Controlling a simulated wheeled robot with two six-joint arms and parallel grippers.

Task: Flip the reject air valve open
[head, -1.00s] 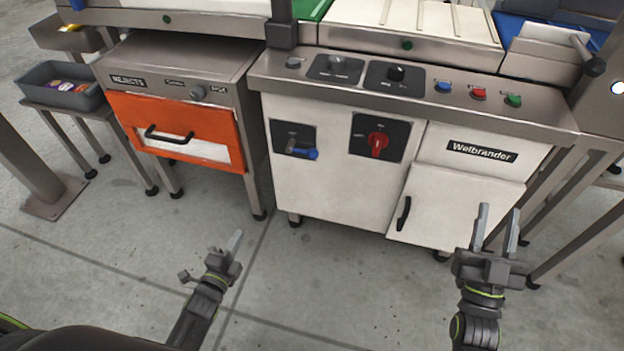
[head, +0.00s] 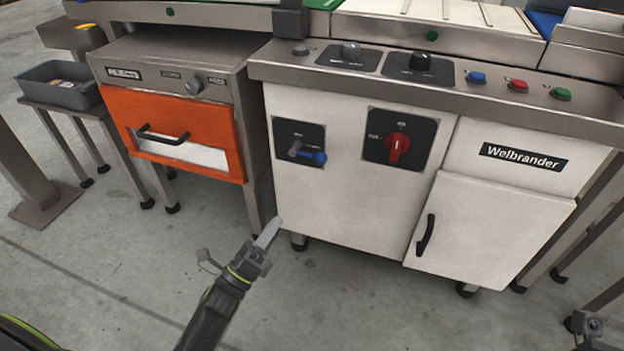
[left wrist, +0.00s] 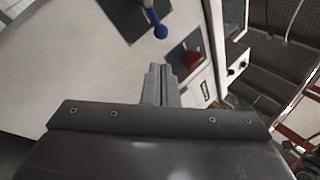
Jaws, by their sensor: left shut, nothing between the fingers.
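The air valve is a lever with a blue handle (head: 312,157) on a dark square plate (head: 287,131) at the left of the white cabinet front. The lever lies pointing to the right and slightly down. In the left wrist view the blue handle (left wrist: 160,31) shows at the top, ahead of the fingers and apart from them. My left gripper (head: 268,234) is shut and empty, below and in front of the valve, near the cabinet's lower left corner. Of my right arm only a small part shows at the lower right edge; its fingers are out of view.
A red rotary switch (head: 397,146) sits right of the valve. Blue, red and green buttons (head: 517,86) line the ledge above. A rejects cabinet with an orange door (head: 215,126) stands to the left, and a cabinet door handle (head: 426,235) juts out lower right. The floor in front is clear.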

